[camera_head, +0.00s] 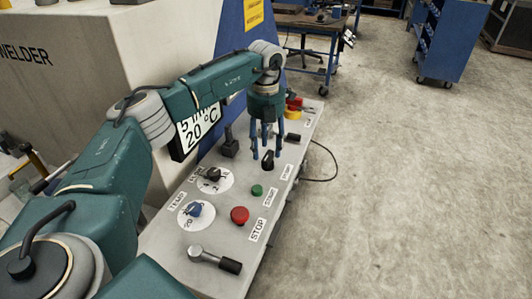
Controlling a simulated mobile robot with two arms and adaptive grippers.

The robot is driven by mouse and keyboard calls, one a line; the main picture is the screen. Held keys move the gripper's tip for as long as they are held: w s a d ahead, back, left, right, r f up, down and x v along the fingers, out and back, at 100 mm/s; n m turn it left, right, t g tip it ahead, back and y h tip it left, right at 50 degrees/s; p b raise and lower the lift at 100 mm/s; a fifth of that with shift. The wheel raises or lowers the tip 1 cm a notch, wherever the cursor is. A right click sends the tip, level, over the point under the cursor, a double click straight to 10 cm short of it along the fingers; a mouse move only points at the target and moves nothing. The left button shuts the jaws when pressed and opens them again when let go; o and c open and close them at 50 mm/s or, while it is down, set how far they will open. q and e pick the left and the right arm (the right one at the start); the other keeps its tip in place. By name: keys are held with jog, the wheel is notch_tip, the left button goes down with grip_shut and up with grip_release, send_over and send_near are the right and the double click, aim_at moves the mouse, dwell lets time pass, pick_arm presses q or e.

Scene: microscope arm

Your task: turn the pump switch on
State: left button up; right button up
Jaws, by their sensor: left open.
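A grey control panel (222,251) runs along the left middle of the head view. A black switch knob (268,161) stands on it, next to a small label that is too small to read surely; it looks like the pump switch. My left gripper (266,154) points down from the dark green arm, its blue fingers apart. The fingertips are just above or around the black knob; I cannot tell whether they touch it. Nothing is gripped. My right gripper is out of view.
The panel also carries a green button (257,191), a red stop button (240,215), a blue dial (195,209), a black dial (212,174), a lever (215,260) and a red-and-yellow switch (294,107). A beige welder cabinet (62,85) stands at left.

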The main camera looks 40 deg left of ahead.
aim_at(266, 155)
pick_arm(q)
notch_tip(266, 155, up, 9)
dwell(0.3)
dwell(0.5)
